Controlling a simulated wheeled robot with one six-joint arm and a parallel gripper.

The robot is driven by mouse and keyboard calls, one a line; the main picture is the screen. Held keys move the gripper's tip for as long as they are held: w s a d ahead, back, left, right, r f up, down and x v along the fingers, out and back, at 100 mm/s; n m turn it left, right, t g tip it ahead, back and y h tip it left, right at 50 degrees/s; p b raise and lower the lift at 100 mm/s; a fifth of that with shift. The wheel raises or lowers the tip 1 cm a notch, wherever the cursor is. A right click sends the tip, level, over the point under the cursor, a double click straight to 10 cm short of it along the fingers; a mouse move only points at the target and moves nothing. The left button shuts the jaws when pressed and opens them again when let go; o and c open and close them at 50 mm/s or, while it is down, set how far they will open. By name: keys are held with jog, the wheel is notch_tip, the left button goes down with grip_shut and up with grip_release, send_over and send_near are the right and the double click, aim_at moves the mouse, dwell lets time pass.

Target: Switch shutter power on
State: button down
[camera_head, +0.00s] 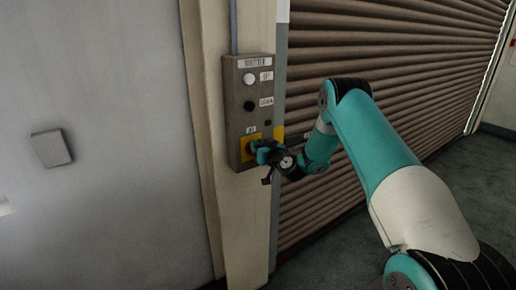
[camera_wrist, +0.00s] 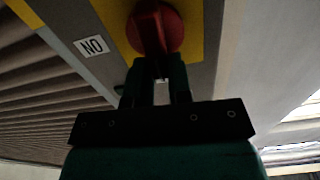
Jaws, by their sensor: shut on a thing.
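The shutter control box (camera_head: 236,115) is a grey panel on a pale post. It has a white button (camera_head: 249,79) marked UP, a black button (camera_head: 250,105) below it, and a yellow plate (camera_head: 245,150) at the bottom. In the wrist view a red rotary knob (camera_wrist: 155,27) sits on the yellow plate (camera_wrist: 112,22), beside a label (camera_wrist: 92,46) that reads ON, upside down in this view. My gripper (camera_head: 257,149) is at the yellow plate and hides the knob in the head view. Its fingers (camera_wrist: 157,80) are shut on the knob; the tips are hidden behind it.
The ribbed brown shutter (camera_head: 390,60) is right of the post, behind my arm. A grey wall (camera_head: 100,200) with a small grey box (camera_head: 51,148) is on the left. Dark floor (camera_head: 450,170) is clear at the right.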

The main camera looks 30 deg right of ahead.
jog(key=shift+d+f+m+b, duration=0.4)
jog(key=shift+m+b, duration=0.95)
jog(key=shift+m, duration=1.5)
jog(key=shift+d+f+m+b, duration=0.4)
jog(key=shift+m+b, duration=1)
jog(key=shift+m, duration=1.5)
jog(key=shift+d+f+m+b, duration=0.4)
jog(key=shift+m+b, duration=0.95)
jog(key=shift+m, duration=1.5)
jog(key=c, duration=1)
grip_release()
jog(key=shift+c, duration=0.2)
jog(key=s+b, duration=0.8)
jog(key=s, duration=0.9)
jog(key=shift+s+d+b, duration=0.2)
jog(key=shift+d+b, duration=0.05)
jog(key=shift+b, duration=0.1)
